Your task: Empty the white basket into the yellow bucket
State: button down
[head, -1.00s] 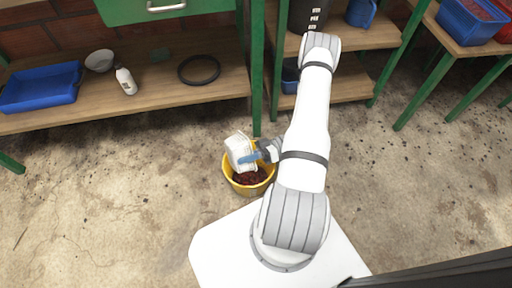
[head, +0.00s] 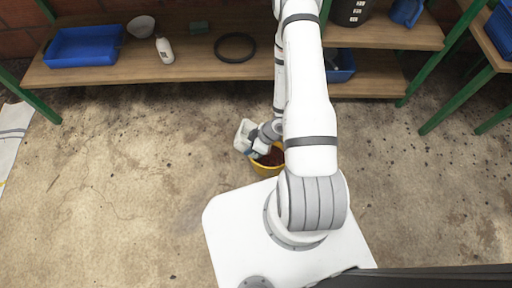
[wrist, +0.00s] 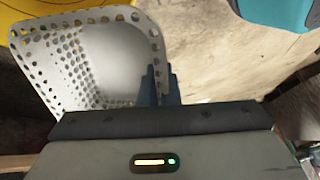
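The white perforated basket (head: 243,136) is held at the upper left side of the yellow bucket (head: 267,170). The bucket stands on the floor with dark red contents inside, and my arm covers its right part. In the wrist view the inside of the basket (wrist: 105,65) looks bare, with no contents visible. The bucket's yellow (wrist: 60,8) shows at the top left there. My gripper (head: 256,145) is shut on the basket's wall; its blue fingers (wrist: 161,85) pinch the right edge in the wrist view.
A wooden shelf (head: 110,72) behind holds a blue tray (head: 85,46), a bowl (head: 141,26), a white bottle (head: 165,50) and a black ring (head: 235,47). Green table legs stand at the right. The concrete floor (head: 110,180) at left is open.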

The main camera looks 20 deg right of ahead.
aim_at(249, 156)
jog(key=f+h+b, duration=0.1)
jog(key=b, duration=0.1)
jog(key=f+h+b, duration=0.1)
jog(key=b, duration=0.1)
jog(key=shift+a, duration=0.4)
jog(key=h+b, duration=0.1)
jog(key=b, duration=0.1)
jog(key=f+b, duration=0.1)
jog(key=b, duration=0.2)
jog(key=shift+w+d+f+h, duration=0.1)
jog(key=shift+d+f+h, duration=0.05)
jog(key=shift+f+h, duration=0.2)
jog(key=h+b, duration=0.1)
jog(key=b, duration=0.2)
jog(key=shift+f, duration=0.25)
jog(key=shift+r+p, duration=0.2)
jog(key=shift+p, duration=0.1)
jog(key=shift+d+f+h+b, duration=0.1)
jog(key=shift+f+h+b, duration=0.25)
jog(key=shift+f+h, duration=0.7)
jog(key=shift+r, duration=0.1)
